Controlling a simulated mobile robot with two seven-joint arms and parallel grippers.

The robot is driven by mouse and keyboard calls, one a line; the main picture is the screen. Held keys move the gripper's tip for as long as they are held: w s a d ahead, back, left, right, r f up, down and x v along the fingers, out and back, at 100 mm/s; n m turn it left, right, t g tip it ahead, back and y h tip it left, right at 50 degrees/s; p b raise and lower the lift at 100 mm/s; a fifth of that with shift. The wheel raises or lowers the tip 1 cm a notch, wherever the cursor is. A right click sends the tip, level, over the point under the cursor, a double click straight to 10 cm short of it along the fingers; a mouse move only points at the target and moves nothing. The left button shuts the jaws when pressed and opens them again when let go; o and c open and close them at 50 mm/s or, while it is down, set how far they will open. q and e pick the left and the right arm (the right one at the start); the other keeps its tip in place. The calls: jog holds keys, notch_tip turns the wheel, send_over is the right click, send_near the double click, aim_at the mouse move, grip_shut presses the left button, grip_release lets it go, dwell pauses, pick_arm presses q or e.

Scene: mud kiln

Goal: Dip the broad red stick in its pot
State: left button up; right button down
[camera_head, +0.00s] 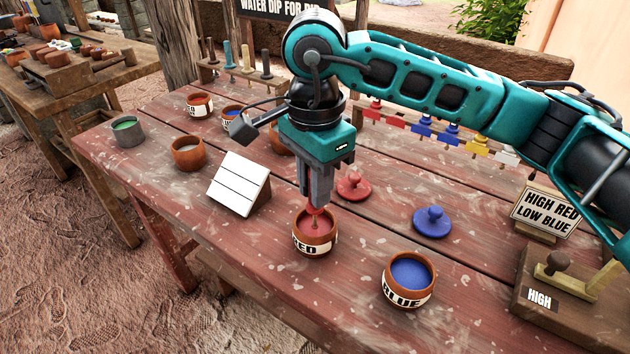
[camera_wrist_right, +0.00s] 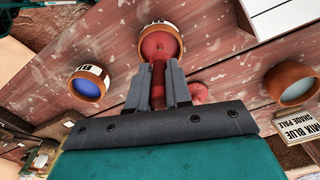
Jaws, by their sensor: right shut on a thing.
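My right gripper (camera_head: 316,198) points straight down over the red pot (camera_head: 315,246), an orange-brown pot with a "RED" label and red contents. The gripper is shut on the red stick (camera_head: 314,210), which stands upright with its lower end inside the pot's mouth. How deep the end sits is hard to tell. In the right wrist view, the red stick (camera_wrist_right: 157,85) runs between the fingers (camera_wrist_right: 157,92) toward the red pot (camera_wrist_right: 160,22). My left gripper is not in view.
The blue pot (camera_head: 407,281) stands close at the right front. A red lid (camera_head: 353,187) and a blue lid (camera_head: 432,222) lie behind. A white panel (camera_head: 239,184) stands left of the red pot. A stick rack (camera_head: 240,70) and colour samples (camera_head: 422,127) are at the back.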

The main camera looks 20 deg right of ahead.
jog(key=shift+r+p, duration=1.95)
jog(key=shift+r, duration=1.6)
jog(key=shift+d, duration=0.1)
